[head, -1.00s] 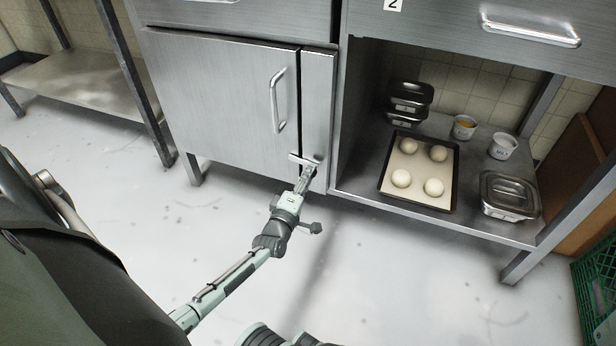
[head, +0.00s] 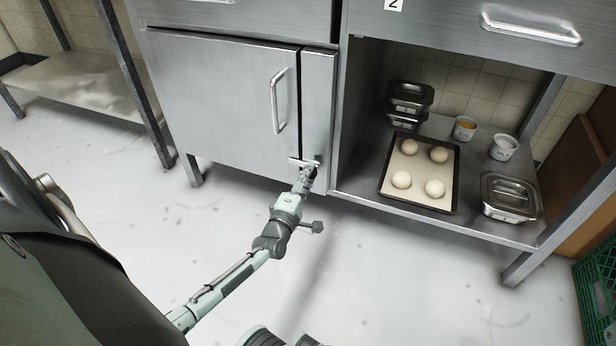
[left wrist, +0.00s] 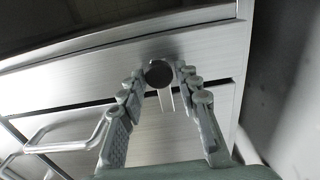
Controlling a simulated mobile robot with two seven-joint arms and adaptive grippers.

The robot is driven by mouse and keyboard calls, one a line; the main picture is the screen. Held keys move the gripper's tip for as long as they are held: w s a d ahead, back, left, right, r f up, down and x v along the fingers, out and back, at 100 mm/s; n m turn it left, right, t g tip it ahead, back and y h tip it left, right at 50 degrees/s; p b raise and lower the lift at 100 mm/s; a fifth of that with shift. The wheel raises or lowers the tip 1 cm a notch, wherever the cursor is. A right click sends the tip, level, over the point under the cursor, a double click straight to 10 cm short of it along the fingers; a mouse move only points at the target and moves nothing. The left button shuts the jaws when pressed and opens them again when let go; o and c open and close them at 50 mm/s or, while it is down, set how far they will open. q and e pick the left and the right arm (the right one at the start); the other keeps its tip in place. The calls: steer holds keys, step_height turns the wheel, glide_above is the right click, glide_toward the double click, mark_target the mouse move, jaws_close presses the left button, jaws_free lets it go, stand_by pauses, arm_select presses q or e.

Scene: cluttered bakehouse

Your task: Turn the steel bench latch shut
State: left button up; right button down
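The steel bench latch (head: 297,160) is a small bar on a dark round pivot, low on the bench front. Its bar lies nearly level across the gap between the cabinet door (head: 222,100) and the narrow panel to its right. The door looks closed. My left gripper (head: 313,170) is at the latch and hides part of it. In the left wrist view, the round pivot (left wrist: 159,73) is between the open fingertips (left wrist: 160,78), and the bar points down from it across the gap. I cannot tell whether a finger touches it. My right gripper is not in view.
The door has a bar handle (head: 278,100). On the open shelf to the right are a tray (head: 453,205) with several dough balls, lidded steel tins (head: 511,196) and two small tubs (head: 504,147). A green crate (head: 597,285) stands at lower right. The floor in front is clear.

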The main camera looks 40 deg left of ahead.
arm_select(q)
steer(key=shift+o, duration=1)
steer(key=v, duration=1.2)
steer(key=shift+s+f, duration=0.1)
